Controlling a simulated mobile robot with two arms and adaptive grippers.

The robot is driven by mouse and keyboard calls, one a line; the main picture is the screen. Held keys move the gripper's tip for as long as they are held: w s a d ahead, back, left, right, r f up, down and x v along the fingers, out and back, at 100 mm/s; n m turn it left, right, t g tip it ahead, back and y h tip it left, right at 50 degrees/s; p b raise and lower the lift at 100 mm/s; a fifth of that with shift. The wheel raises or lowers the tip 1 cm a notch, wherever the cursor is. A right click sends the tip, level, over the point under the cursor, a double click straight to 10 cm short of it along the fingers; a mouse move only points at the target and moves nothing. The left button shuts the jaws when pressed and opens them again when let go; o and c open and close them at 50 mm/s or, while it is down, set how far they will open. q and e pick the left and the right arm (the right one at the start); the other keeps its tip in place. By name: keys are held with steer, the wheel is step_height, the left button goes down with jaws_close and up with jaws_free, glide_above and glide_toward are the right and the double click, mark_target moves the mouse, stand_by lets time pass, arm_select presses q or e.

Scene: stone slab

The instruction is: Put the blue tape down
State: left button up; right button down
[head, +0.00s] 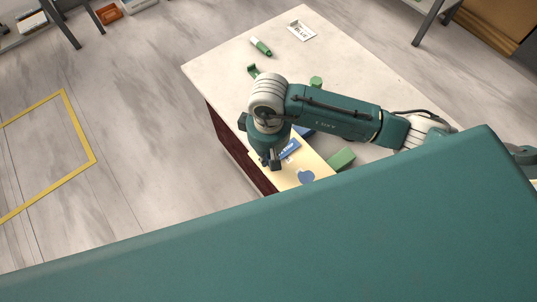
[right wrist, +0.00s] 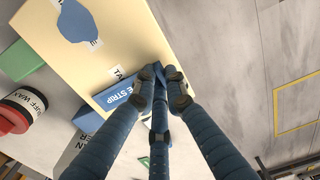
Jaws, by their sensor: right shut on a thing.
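My right gripper (right wrist: 161,82) points down over the edge of a cream board (right wrist: 150,25) on the table. It is shut on a small blue thing (right wrist: 171,72), which I take for the blue tape; the fingers hide most of it. Whether it touches the board I cannot tell. A blue patch lettered "E STRIP" (right wrist: 116,95) lies on the board close beside the fingertips, with a partly hidden "TA" label near it. In the head view, the right gripper (head: 271,162) is at the table's near-left edge, and the held thing is not clear. My left gripper is not in view.
A blue rounded shape (head: 306,176) marks the board. A green block (head: 341,159) and a "BUFF WAX" tin (right wrist: 22,108) are beside it. A green-and-white tube (head: 260,46) and a "BLUE" card (head: 301,31) lie at the far end. Bare tabletop (head: 340,55) lies beyond my arm.

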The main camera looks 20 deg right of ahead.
steer(key=shift+f, duration=0.15)
steer(key=c, duration=1.8)
jaws_free()
